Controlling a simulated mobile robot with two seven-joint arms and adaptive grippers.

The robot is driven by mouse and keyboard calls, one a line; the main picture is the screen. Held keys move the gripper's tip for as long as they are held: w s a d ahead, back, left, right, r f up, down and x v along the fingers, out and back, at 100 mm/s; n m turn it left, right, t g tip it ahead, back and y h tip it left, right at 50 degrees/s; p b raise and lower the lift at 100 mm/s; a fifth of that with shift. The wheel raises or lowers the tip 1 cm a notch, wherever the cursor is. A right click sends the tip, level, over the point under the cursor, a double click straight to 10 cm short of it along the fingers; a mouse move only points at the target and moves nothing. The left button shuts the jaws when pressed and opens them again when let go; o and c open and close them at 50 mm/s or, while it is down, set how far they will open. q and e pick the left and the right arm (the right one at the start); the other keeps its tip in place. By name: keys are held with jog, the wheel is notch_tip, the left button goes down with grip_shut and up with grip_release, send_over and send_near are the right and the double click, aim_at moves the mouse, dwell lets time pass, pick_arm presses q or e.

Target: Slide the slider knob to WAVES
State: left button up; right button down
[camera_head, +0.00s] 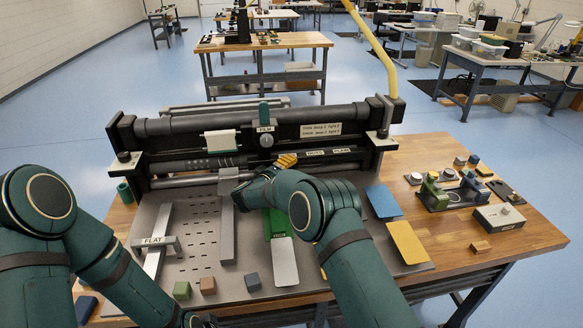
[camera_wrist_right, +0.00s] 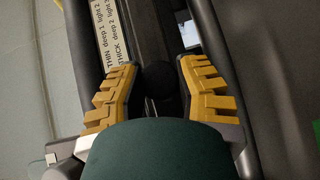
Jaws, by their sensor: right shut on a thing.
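The press (camera_head: 260,125) stands across the back of the table, with a slider rail low on its front. My right gripper (camera_head: 286,160) is at this rail, its yellow fingers shut on the slider knob. In the right wrist view a dark rounded knob (camera_wrist_right: 163,84) shows between the fingers of the right gripper (camera_wrist_right: 160,90). In the head view the fingers hide the knob. Small labels, seemingly DOTS (camera_head: 316,153) and PLAIN (camera_head: 342,152), sit just right of the fingers. I cannot make out a WAVES label. My left arm runs off the bottom edge, its gripper out of view.
A FILM tag (camera_head: 265,129) and a round grey knob (camera_head: 266,141) are above the right gripper. A FLAT bar (camera_head: 155,241) lies on the perforated plate at left. Small blocks (camera_head: 208,286) stand in front. Blue (camera_head: 383,201) and yellow (camera_head: 408,242) plates lie at right.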

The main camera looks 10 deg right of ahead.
jog(key=c, duration=0.6)
grip_release()
jog(key=shift+a, duration=0.25)
jog(key=v, duration=1.2)
